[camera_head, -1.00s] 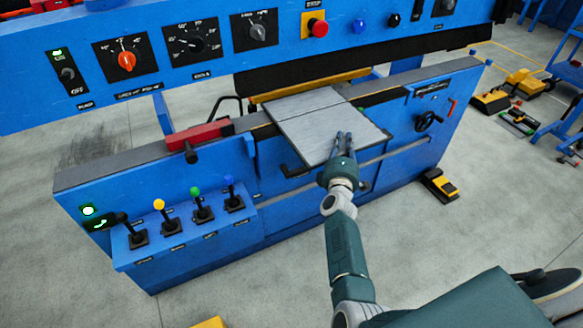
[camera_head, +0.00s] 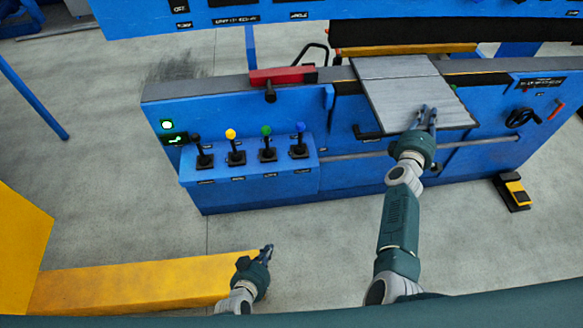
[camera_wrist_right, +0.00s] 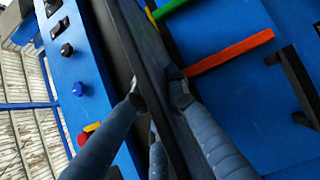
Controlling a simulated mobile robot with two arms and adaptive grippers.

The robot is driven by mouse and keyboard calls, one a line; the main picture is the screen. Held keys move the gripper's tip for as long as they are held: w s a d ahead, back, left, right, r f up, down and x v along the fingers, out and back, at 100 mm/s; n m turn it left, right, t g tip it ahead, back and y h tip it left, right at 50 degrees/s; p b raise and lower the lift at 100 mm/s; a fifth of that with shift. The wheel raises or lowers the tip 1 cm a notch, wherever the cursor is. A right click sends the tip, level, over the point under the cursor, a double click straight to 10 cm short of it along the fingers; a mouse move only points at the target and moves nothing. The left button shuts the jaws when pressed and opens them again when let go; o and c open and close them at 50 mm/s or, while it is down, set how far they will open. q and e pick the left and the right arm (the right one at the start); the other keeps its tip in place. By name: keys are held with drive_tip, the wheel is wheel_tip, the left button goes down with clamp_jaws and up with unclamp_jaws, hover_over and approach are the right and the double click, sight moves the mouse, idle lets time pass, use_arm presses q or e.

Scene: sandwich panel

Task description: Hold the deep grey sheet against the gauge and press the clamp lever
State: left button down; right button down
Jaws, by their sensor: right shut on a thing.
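The grey sheet (camera_head: 395,93) lies across the top of the blue machine, its near end sticking out over the front. My right gripper (camera_head: 424,118) is shut on its near edge. In the right wrist view the fingers sit on both sides of the dark sheet (camera_wrist_right: 165,85), seen almost edge-on. A yellow bar (camera_head: 405,49) lies behind the sheet; I cannot tell whether it is the gauge or whether they touch. Levers with black, yellow, green and blue knobs (camera_head: 268,142) stand on the front panel; their labels are unreadable. My left gripper (camera_head: 265,254) is low in front, apart from them.
A red block with a dark handle (camera_head: 282,76) sits on the machine top, left of the sheet. A handwheel (camera_head: 521,117) is at the right. A yellow pedal (camera_head: 514,192) stands on the floor. A long yellow object (camera_head: 140,285) lies at the lower left.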

use_arm(q)
drive_tip(key=w+d+r+t, duration=0.45)
drive_tip(key=w+r, duration=0.45)
drive_tip(key=r, duration=0.3)
drive_tip(key=n+t, duration=0.1)
drive_tip(key=t, duration=0.1)
approach(299, 130)
drive_tip(key=x, duration=0.5)
drive_tip(key=shift+d+f, duration=0.1)
drive_tip(key=shift+d, duration=0.05)
drive_tip(key=shift+w, duration=0.35)
drive_tip(key=shift+w, duration=0.1)
drive_tip(key=shift+w, duration=0.35)
drive_tip(key=shift+w, duration=0.2)
